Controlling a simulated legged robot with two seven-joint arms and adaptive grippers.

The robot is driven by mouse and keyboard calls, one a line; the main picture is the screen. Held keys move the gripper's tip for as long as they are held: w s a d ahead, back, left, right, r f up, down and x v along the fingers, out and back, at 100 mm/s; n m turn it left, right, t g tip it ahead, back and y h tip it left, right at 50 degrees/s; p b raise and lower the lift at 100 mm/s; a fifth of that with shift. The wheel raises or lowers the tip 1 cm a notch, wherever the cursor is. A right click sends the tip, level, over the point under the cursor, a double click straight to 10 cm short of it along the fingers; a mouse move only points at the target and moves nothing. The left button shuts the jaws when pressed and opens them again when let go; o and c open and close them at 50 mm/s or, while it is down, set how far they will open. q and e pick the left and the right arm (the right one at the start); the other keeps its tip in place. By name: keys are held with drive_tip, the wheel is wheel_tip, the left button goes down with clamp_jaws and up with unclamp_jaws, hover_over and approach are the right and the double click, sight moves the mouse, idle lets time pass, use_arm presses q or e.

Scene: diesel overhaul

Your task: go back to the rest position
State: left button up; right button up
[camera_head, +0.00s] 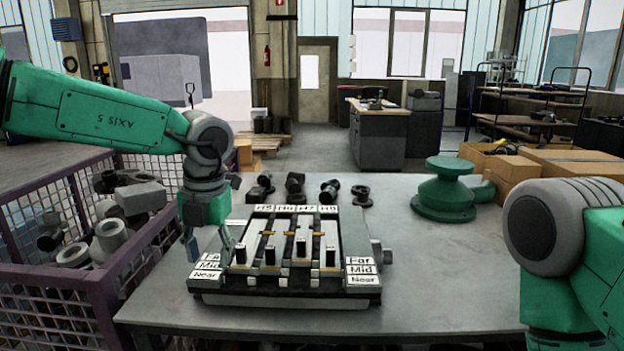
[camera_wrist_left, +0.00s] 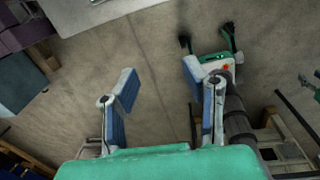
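My left gripper (camera_head: 210,246) hangs pointing down at the left end of the valve-train-like block (camera_head: 300,278) on the table, close to its Far/Mid/Near label plate (camera_head: 208,266). In the left wrist view my left gripper (camera_wrist_left: 160,80) shows its two blue-padded fingers spread apart, with nothing between them but floor. Whether a finger touches the block cannot be told. My right arm shows at the right edge of the head view, bent downward; its gripper is out of frame.
The grey table (camera_head: 440,275) is bare right of the block. Several dark parts (camera_head: 295,186) stand behind it, and a green flanged part (camera_head: 443,190) stands farther right. A purple mesh crate (camera_head: 100,285) of metal parts stands left. Cardboard boxes (camera_head: 560,165) are at back right.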

use_arm(q)
drive_tip(key=s+a+f+m+t+y+b, duration=0.1)
drive_tip(key=s+a+f+m+t, duration=0.15)
drive_tip(key=f+m, duration=0.5)
drive_tip(key=s+a+f+m+t+y+b, duration=0.15)
drive_tip(key=a+f+m, duration=0.3)
drive_tip(key=f, duration=0.65)
drive_tip(key=s+a+f+m+t+y+b, duration=0.1)
drive_tip(key=s+a+f+m+y, duration=0.1)
drive_tip(key=f+m, duration=0.6)
drive_tip(key=s+f+m+g+h, duration=0.1)
drive_tip(key=s+f+m, duration=0.3)
drive_tip(key=s, duration=0.5)
drive_tip(key=s+f+m+g+h+b, duration=0.1)
drive_tip(key=s+f+m, duration=0.4)
drive_tip(key=s, duration=0.5)
drive_tip(key=s+a+f+m+g+h+b, duration=0.1)
drive_tip(key=s+f+m+g+h, duration=0.1)
drive_tip(key=s+m, duration=0.4)
drive_tip(key=s+f+h, duration=0.1)
drive_tip(key=s+f, duration=0.1)
drive_tip(key=s, duration=0.1)
drive_tip(key=shift+s+f+g, duration=0.15)
drive_tip(key=shift+g, duration=0.25)
use_arm(e)
drive_tip(key=f, duration=0.6)
drive_tip(key=shift+w, duration=0.3)
use_arm(q)
drive_tip(key=shift+h, duration=0.25)
